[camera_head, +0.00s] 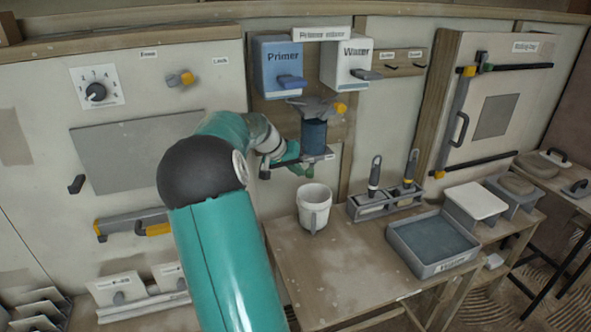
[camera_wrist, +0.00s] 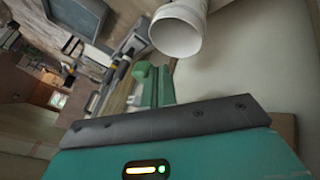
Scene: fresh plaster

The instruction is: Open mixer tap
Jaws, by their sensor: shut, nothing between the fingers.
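The primer mixer stands on the back wall under its sign (camera_head: 321,34). It has a blue Primer tank (camera_head: 276,58) and a white tank labelled like "Winter" (camera_head: 345,58), each with a lever in front. Below them is a grey spout-like part (camera_head: 312,105) with a yellow knob (camera_head: 340,108), which may be the mixer tap. A dark blue cylinder (camera_head: 314,134) sits under it. My gripper (camera_head: 303,168) is shut and empty, low and just left of the cylinder, partly behind my arm. In the wrist view its green fingers (camera_wrist: 152,86) are together, holding nothing.
A white bucket (camera_head: 313,204) stands on the table below my gripper; it also shows in the wrist view (camera_wrist: 178,30). Brushes in a grey holder (camera_head: 385,203) and a grey tray (camera_head: 432,244) lie to its right. The table's front left is clear.

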